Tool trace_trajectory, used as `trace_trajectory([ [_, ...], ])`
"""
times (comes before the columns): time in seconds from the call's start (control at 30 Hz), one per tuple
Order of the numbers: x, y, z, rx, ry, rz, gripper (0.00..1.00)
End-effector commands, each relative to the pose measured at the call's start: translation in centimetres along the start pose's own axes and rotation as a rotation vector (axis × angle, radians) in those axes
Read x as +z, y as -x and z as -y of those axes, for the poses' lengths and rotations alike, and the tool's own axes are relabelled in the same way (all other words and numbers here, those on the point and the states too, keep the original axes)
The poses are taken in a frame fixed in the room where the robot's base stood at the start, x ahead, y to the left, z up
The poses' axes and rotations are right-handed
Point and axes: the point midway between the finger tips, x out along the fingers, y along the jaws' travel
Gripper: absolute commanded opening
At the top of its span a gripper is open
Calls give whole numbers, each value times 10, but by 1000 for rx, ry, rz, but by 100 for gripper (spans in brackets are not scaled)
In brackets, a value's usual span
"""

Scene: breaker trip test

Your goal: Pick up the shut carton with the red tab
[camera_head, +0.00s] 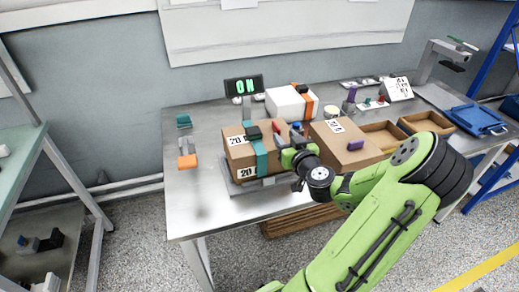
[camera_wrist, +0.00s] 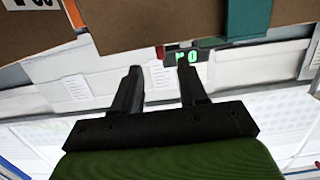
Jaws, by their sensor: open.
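A brown carton (camera_head: 238,152) with white "20" labels and a teal strap (camera_head: 261,160) stands on a grey plate at the table's front. A small red tab (camera_head: 276,127) shows near its top right edge; I cannot tell what it is fixed to. A second brown carton (camera_head: 335,143) with a purple tab (camera_head: 355,145) lies to the right. My gripper (camera_head: 291,152) is at the right side of the strapped carton, partly hidden by its own wrist. In the wrist view my gripper (camera_wrist: 158,66) is open and empty, with brown carton surface (camera_wrist: 150,22) and the teal strap (camera_wrist: 248,20) beyond the fingertips.
A white box (camera_head: 287,105) with an orange strap stands behind the cartons, beside a display (camera_head: 243,85) reading "ON". Open trays (camera_head: 427,122) and a blue case (camera_head: 477,120) are at the right. The table's left front (camera_head: 200,205) is clear.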

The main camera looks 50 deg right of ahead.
Motion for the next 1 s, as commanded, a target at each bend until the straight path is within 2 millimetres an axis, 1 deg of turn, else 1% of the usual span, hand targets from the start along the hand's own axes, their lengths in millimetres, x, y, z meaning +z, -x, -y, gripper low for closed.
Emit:
trace_trajectory([
  [0.03,-3,-13,1,-4,0,-2,43],
  [0.1,-3,-29,1,-3,1,-1,43],
  [0.2,-2,-43,0,-1,1,1,43],
  [0.27,-1,-48,0,0,-1,2,43],
  [0.5,-1,-91,2,-2,-1,1,43],
  [0.6,0,-99,2,0,1,3,43],
  [0.77,1,-99,1,0,1,4,43],
  [0.8,1,-99,1,0,1,4,41],
  [0.83,1,-99,1,0,1,4,36],
  [1.0,1,-99,1,0,1,4,10],
])
